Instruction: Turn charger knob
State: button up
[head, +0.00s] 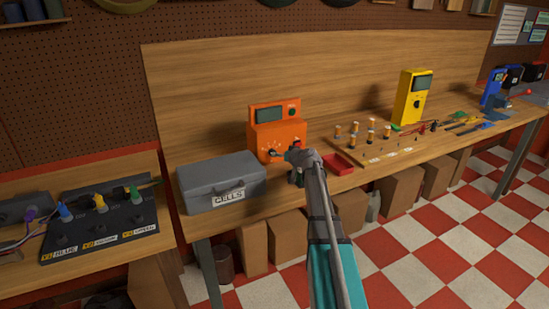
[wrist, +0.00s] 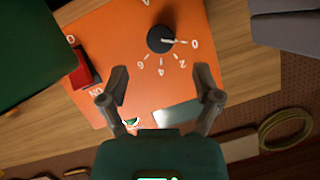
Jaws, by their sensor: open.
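The orange charger (head: 290,132) stands on the workbench in the head view, with a dark screen on its upper part. Its front fills the middle of the wrist view (wrist: 115,40). The round black charger knob (wrist: 161,39) has a pale pointer line aimed at the 0 mark; the marks 2, 4 and 6 lie around it. The knob also shows in the head view (head: 272,154). My gripper (wrist: 161,76) is open and empty, its fingertips apart from the knob in the picture. In the head view my gripper (head: 296,157) is at the charger's lower right front.
A grey CELLS box (head: 220,182) stands left of the charger. A yellow meter (head: 411,97) stands farther right. A red switch (wrist: 81,69) marked ON is on the charger.

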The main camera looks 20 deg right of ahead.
jog(key=shift+b+x, duration=0.95)
jog(key=shift+x, duration=2.2)
grip_shut()
jog(key=shift+f+m+y+b, duration=0.1)
jog(key=shift+m+y+b, duration=0.45)
jog(key=shift+m, duration=0.35)
jog(key=shift+m+t+y, duration=0.3)
jog(key=shift+m+y, duration=0.25)
jog(key=shift+m, duration=0.25)
grip_release()
